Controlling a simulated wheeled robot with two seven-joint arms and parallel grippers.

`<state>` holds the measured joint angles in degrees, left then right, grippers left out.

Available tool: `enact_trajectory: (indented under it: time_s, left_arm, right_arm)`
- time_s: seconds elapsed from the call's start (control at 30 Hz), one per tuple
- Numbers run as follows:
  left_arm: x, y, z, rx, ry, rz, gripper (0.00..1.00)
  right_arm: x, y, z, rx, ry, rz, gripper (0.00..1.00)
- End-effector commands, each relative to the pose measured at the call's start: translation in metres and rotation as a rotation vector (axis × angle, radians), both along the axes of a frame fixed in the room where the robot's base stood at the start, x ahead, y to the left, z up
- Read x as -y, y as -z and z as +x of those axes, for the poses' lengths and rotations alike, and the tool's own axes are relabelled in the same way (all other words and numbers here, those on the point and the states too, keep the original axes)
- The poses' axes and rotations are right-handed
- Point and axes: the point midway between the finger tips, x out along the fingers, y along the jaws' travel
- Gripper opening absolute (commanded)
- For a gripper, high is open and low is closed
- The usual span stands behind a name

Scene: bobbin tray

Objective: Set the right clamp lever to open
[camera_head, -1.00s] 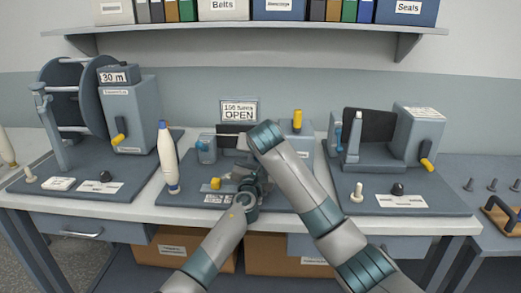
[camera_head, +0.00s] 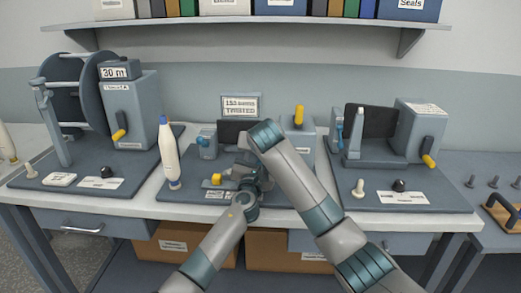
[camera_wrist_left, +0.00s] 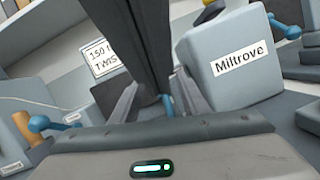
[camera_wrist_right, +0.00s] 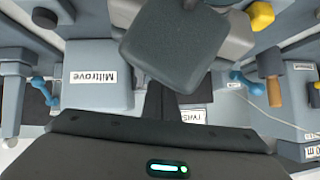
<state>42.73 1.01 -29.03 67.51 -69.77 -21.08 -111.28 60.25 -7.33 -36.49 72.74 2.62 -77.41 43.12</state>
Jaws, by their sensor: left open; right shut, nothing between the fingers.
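The middle machine's sign (camera_head: 240,105) reads a number of turns and "TWISTED". Its left clamp has a blue lever (camera_head: 203,141), which also shows in the left wrist view (camera_wrist_left: 52,124). A small blue lever tip (camera_wrist_left: 168,104), seemingly the right clamp lever, shows between my left gripper's fingers; contact cannot be told. In the head view my arms hide it. My left gripper (camera_wrist_left: 160,100) is open, low in front of the machine, beside the grey "Miltrove" housing (camera_wrist_left: 240,62). My right gripper (camera_wrist_right: 165,102) is shut and empty, pointing down close to the left one.
A white bobbin with a blue tip (camera_head: 168,152) stands left of the machine. A yellow knob (camera_head: 216,179) is on its base, and a yellow handle (camera_head: 299,114) stands at its right. Machines flank it left (camera_head: 135,110) and right (camera_head: 415,130). My two hands crowd together.

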Motion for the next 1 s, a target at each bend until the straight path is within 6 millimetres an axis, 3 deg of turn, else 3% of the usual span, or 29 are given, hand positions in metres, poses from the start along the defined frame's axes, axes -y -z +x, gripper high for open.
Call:
enact_trajectory:
  time_s: [0.27,0.8,1.0]
  left_arm:
    - [-0.005,0.010,-0.036,0.000,0.001,-0.001,0.41]
    - [-0.013,0.010,-0.122,0.001,0.001,0.000,0.41]
    - [-0.015,0.010,-0.146,0.000,0.001,0.000,0.41]
  right_arm:
    - [0.000,-0.001,0.000,0.001,0.000,0.000,0.00]
    - [0.000,-0.001,0.000,0.002,0.000,0.000,0.00]
    - [0.000,-0.001,0.000,0.002,0.000,0.000,0.00]
